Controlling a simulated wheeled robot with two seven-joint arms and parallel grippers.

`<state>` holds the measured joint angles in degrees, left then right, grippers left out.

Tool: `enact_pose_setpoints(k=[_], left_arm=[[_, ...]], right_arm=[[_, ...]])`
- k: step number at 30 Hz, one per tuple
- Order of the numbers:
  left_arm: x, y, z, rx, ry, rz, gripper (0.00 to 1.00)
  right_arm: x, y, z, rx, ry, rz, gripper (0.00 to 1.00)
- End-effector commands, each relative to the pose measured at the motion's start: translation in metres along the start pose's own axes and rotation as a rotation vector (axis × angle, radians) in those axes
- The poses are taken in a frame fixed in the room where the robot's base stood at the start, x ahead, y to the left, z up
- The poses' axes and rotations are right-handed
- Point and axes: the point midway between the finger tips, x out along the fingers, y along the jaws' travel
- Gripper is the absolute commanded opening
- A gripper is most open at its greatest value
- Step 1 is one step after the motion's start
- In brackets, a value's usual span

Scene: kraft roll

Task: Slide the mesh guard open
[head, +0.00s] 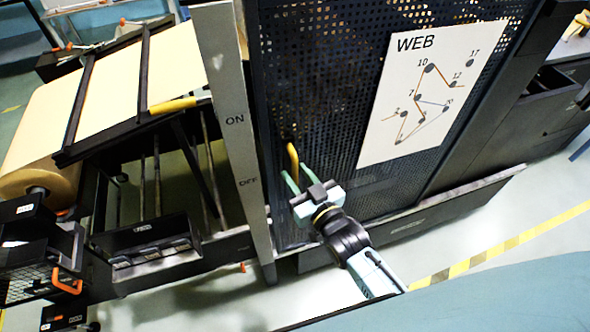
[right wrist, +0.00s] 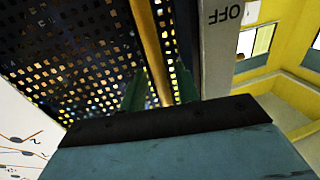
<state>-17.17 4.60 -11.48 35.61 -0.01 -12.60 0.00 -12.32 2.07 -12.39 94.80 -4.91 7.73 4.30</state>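The mesh guard (head: 330,110) is a dark perforated panel in the middle of the head view, with a white WEB diagram sheet (head: 430,95) on it. It also fills the upper left of the right wrist view (right wrist: 70,60). A yellow bar handle (head: 293,158) stands near the guard's left edge. My right gripper (head: 297,178) is at the handle's lower end. In the right wrist view, the handle (right wrist: 150,45) runs between the two green fingers, which are apart with a gap showing beside it. My left gripper is not in view.
A pale post (head: 228,110) marked ON and OFF stands just left of the guard. Farther left is a kraft paper roll (head: 40,140) on a dark frame. A low rail (head: 420,220) runs under the guard. Open floor with a yellow-black stripe (head: 500,245) lies at right.

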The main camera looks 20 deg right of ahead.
Motion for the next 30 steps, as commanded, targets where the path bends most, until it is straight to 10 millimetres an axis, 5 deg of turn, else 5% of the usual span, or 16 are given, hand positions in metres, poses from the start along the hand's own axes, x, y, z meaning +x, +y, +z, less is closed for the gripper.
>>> enact_pose_setpoints(k=[14, 21, 30], left_arm=[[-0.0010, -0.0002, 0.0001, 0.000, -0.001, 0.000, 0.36], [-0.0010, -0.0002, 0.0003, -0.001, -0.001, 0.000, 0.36], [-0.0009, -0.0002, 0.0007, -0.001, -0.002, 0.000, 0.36]], right_arm=[[0.0145, -0.0003, 0.0003, 0.000, -0.001, 0.000, 0.32], [0.0144, -0.0002, 0.0002, 0.000, -0.001, 0.000, 0.00], [0.0144, 0.0001, 0.0002, 0.000, -0.001, -0.001, 0.00]])
